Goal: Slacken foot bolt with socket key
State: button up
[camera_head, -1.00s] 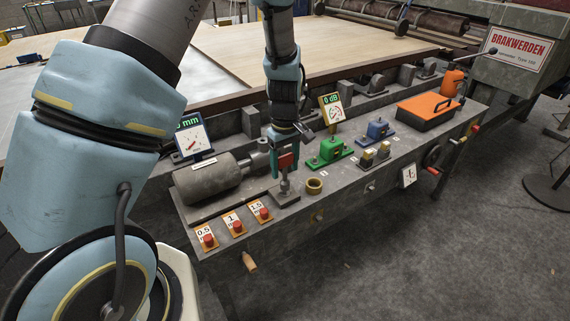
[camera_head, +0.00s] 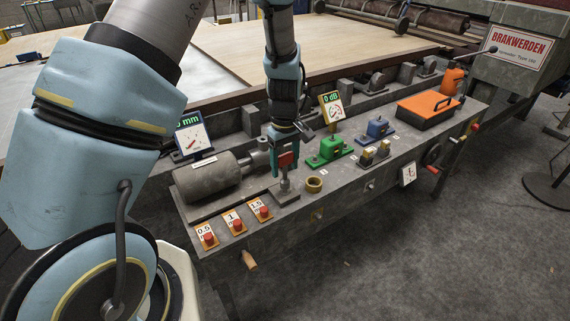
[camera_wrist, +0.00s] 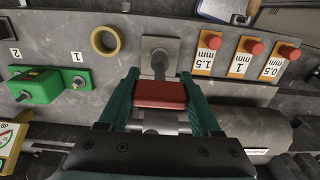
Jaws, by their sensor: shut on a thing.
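My gripper (camera_head: 285,168), with teal fingers, is shut on the red grip of the socket key (camera_head: 285,159). The red grip also shows between the fingers in the wrist view (camera_wrist: 160,96). The key's grey shank points down to the foot bolt spot on a square grey foot plate (camera_head: 288,196), which also shows in the wrist view (camera_wrist: 152,45). The shank's lower end meets the plate's middle. The bolt head is hidden, so I cannot tell how fully the socket sits on it.
A grey cylindrical motor (camera_head: 212,176) lies just left of the gripper. Three red buttons on orange plates (camera_head: 234,224) line the front edge. A brass ring (camera_head: 314,185) and a green block (camera_head: 329,152) stand to the right. A dial gauge (camera_head: 332,108) stands behind.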

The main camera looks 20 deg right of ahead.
jog(key=shift+f+b, duration=0.65)
jog(key=shift+f, duration=0.4)
jog(key=n+p, duration=0.2)
jog(key=n, duration=0.2)
jog(key=shift+r+p, duration=0.2)
jog(key=shift+p, duration=0.15)
jog(key=n+p, duration=0.3)
jog(key=n, duration=0.2)
jog(key=n+p, duration=0.3)
jog(key=n, duration=0.1)
jog(key=shift+f+n+p, duration=0.15)
jog(key=shift+n+p, duration=0.3)
jog(key=shift+n, duration=0.45)
